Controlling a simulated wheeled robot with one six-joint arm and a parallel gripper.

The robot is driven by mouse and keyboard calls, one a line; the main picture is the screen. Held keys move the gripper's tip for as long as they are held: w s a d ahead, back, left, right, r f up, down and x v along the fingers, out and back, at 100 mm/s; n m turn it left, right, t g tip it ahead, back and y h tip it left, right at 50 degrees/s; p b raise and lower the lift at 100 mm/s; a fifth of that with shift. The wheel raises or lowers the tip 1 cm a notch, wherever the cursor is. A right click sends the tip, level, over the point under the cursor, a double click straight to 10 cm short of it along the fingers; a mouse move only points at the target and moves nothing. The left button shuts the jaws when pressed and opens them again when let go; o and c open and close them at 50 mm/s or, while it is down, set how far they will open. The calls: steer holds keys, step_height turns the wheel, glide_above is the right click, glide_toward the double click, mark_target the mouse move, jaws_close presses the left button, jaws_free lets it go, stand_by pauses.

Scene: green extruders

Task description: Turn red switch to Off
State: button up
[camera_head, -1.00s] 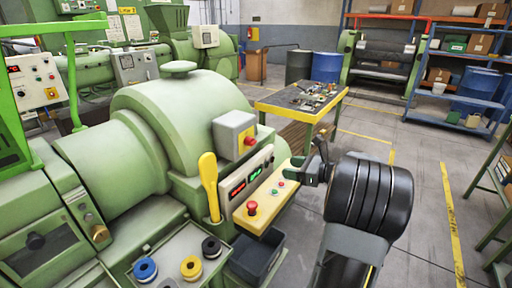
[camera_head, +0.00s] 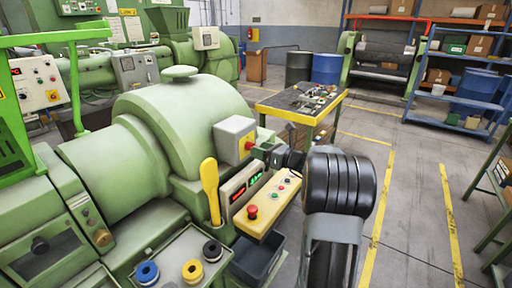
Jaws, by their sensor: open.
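A red switch (camera_head: 249,144) sits on the yellow front of a grey box (camera_head: 228,134) on the green machine, right of centre in the head view. My gripper (camera_head: 260,152) is at the end of my black arm, close to the right side of the switch. Its jaws are open, but they are small and dark here. I cannot tell whether they touch the switch or stand around it. The switch's exact turn position is too small to read.
Below is a yellow panel (camera_head: 269,204) with a red mushroom button (camera_head: 252,212) and lit displays. A yellow lever (camera_head: 210,187) stands left of it. A tool table (camera_head: 287,117) stands behind my arm.

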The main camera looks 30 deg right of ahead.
steer(key=shift+x, duration=1.15)
steer(key=c, duration=0.9)
